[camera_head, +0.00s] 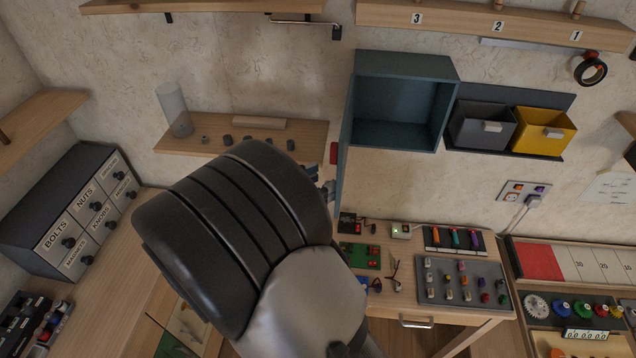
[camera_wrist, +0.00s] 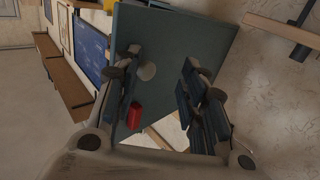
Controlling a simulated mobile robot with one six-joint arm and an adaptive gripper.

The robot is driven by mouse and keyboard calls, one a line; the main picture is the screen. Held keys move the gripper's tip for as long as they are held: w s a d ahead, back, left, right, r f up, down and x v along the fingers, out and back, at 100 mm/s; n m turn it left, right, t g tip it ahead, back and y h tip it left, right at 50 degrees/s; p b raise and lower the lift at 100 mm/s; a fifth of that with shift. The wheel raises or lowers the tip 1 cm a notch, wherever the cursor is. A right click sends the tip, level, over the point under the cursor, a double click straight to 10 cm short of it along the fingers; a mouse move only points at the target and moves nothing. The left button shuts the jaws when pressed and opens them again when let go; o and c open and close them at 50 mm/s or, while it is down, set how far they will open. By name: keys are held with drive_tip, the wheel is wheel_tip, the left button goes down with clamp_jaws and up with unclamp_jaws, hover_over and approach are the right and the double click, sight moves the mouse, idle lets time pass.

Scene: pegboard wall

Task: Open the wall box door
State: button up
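The teal wall box (camera_head: 397,112) hangs on the wall in the head view, with its empty interior showing. Its door (camera_head: 344,150) stands swung out on the left side, seen nearly edge-on. A red handle (camera_head: 334,153) shows on the door's left face. In the wrist view the door (camera_wrist: 165,40) is a broad teal panel beyond the fingers, and the red handle (camera_wrist: 135,115) shows beside the left finger. My gripper (camera_wrist: 162,95) is open, with nothing visible between its fingers. In the head view my arm hides most of it. I cannot tell whether a finger touches the door.
A wooden shelf (camera_head: 290,132) with small parts and a glass cylinder (camera_head: 174,110) is left of the box. Grey and yellow bins (camera_head: 543,131) hang to its right. A workbench (camera_head: 455,240) with boards and tools stands below. A drawer cabinet (camera_head: 75,215) is at far left.

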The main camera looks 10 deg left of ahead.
drive_tip(key=v, duration=1.1)
drive_tip(key=shift+s, duration=0.2)
